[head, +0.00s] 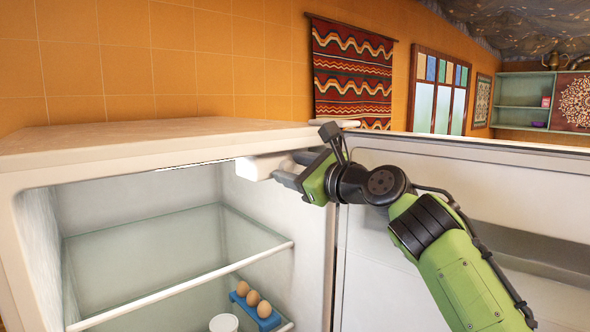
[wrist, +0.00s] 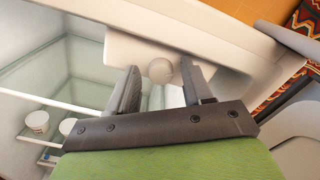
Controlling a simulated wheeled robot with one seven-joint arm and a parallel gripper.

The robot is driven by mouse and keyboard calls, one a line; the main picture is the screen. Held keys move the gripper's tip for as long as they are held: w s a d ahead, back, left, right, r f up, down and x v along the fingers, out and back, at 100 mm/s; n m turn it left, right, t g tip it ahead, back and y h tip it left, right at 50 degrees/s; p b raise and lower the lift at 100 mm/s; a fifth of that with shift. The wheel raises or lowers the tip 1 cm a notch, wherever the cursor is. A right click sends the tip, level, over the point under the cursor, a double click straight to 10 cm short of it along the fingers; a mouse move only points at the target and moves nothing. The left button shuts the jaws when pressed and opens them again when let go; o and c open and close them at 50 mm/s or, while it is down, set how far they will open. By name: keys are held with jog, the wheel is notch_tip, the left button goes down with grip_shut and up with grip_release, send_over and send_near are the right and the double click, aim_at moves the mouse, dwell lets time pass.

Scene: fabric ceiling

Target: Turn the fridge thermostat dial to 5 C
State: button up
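The open fridge (head: 130,140) has a white thermostat box (head: 258,166) under its ceiling at the right inner wall; the box also shows in the wrist view (wrist: 130,52). A round white dial (wrist: 160,70) sits on the box. No number or mark on the dial is legible. My gripper (head: 284,169) is at the box. In the wrist view, my gripper (wrist: 159,66) is open, with the dial between its fingertips and a gap visible on each side. I cannot tell whether the fingers reach around it. The dial is hidden in the head view.
The open fridge door (head: 450,195) stands to the right, close behind my arm. A glass shelf (head: 180,255) lies below the box. Lower down are a blue egg holder (head: 262,318) with eggs and a white tub (head: 223,323).

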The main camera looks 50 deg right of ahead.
jog(key=shift+o, duration=0.2)
jog(key=b+v, duration=0.3)
jog(key=v, duration=1.2)
jog(key=shift+s, duration=0.4)
jog(key=shift+a, duration=0.1)
